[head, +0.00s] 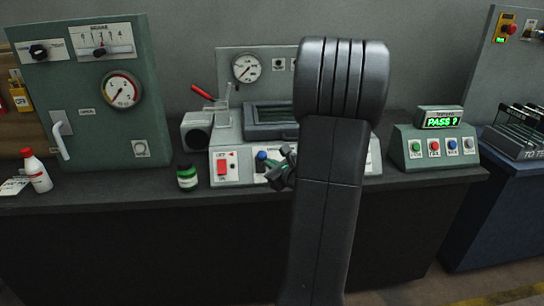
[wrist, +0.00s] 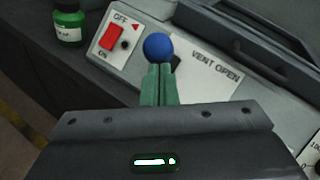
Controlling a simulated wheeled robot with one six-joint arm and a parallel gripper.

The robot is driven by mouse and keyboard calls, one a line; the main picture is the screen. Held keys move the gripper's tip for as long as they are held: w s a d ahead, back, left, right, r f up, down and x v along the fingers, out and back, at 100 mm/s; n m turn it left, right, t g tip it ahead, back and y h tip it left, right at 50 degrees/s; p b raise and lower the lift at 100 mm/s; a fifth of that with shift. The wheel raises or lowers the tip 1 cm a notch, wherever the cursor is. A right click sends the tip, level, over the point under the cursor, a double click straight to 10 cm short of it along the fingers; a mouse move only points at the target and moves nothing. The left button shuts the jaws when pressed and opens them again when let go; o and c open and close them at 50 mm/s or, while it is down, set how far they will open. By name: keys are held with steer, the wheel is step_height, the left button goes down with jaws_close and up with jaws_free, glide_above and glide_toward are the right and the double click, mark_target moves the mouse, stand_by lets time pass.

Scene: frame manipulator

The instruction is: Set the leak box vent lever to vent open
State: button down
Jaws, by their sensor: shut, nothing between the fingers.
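The leak box (head: 228,137) stands on the bench left of centre, with a sloped front panel. Its vent lever has a blue ball knob (head: 261,157), which also shows in the wrist view (wrist: 158,47). A "VENT OPEN" label (wrist: 215,69) lies right of the knob in the wrist view; the lever's shaft is mostly hidden. My gripper (head: 273,172) is in front of the panel, just right of and below the knob. In the wrist view, its green fingers (wrist: 158,72) are together and empty, their tips just below the knob; I cannot tell whether they touch it.
A red OFF/ON switch (wrist: 111,38) sits left of the knob. A gauge cabinet (head: 92,100) is at left, a "PASS ?" button box (head: 436,147) at right. My arm hides the box's right part.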

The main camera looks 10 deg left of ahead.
steer(key=r+p, duration=0.1)
steer(key=w+r+g+h+p, duration=0.1)
steer(key=p, duration=0.1)
steer(key=shift+w+a+m, duration=0.2)
steer(key=shift+a+m, duration=0.05)
steer(key=shift+m, duration=0.05)
steer(key=shift+r, duration=0.1)
steer(key=shift+r+p, duration=0.65)
